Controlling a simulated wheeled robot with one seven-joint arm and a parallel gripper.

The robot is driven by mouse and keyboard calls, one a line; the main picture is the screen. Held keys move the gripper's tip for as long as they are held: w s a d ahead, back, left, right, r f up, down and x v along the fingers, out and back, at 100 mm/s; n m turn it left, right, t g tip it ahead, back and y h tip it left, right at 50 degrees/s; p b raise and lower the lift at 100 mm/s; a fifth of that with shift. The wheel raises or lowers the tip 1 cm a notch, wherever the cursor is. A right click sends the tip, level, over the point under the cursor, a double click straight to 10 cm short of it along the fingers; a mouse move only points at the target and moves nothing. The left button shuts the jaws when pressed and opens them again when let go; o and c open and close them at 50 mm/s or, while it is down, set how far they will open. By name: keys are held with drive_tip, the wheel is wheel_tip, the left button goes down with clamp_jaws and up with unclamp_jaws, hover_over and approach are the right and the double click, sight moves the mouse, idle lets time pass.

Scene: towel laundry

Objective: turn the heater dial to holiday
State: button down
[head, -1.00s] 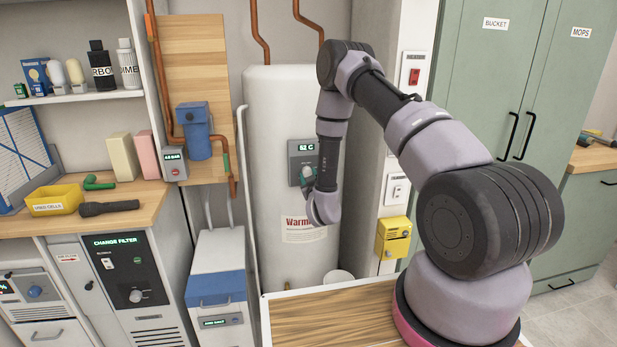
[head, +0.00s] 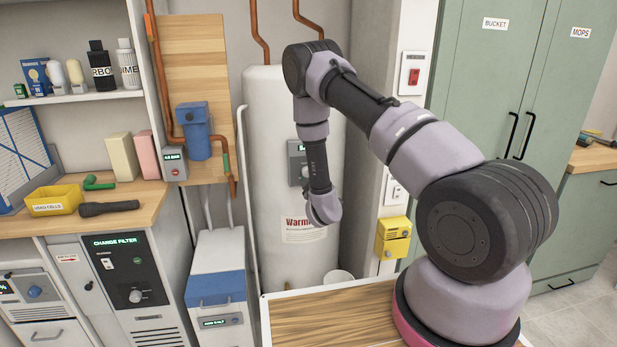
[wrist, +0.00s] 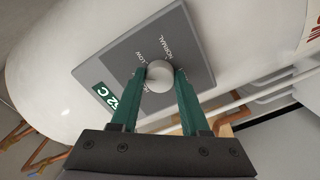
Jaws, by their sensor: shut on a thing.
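The heater is a tall white tank (head: 270,190) in the head view. Its grey control panel (head: 294,172) is mostly hidden there behind my arm. In the wrist view the panel (wrist: 192,52) shows tilted, with a 52 C display (wrist: 108,96) and the word NORMAL beside the dial. Other dial lettering is partly covered by a finger. The dial (wrist: 159,77) is a round pale knob. My gripper (wrist: 160,72) has its two green fingers on either side of the knob, shut on it. I cannot read the dial's pointer.
A warning label (head: 302,230) is on the tank below the panel. A red switch (head: 413,77) and a yellow box (head: 393,238) are on the post at right. A blue-lidded unit (head: 217,285) stands at left, and copper pipes (head: 259,35) run above the tank.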

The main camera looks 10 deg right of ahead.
drive_tip(key=n, duration=0.7)
idle(0.6)
drive_tip(key=shift+c, duration=2)
unclamp_jaws()
drive_tip(key=s, duration=1.1)
drive_tip(key=shift+w, duration=0.1)
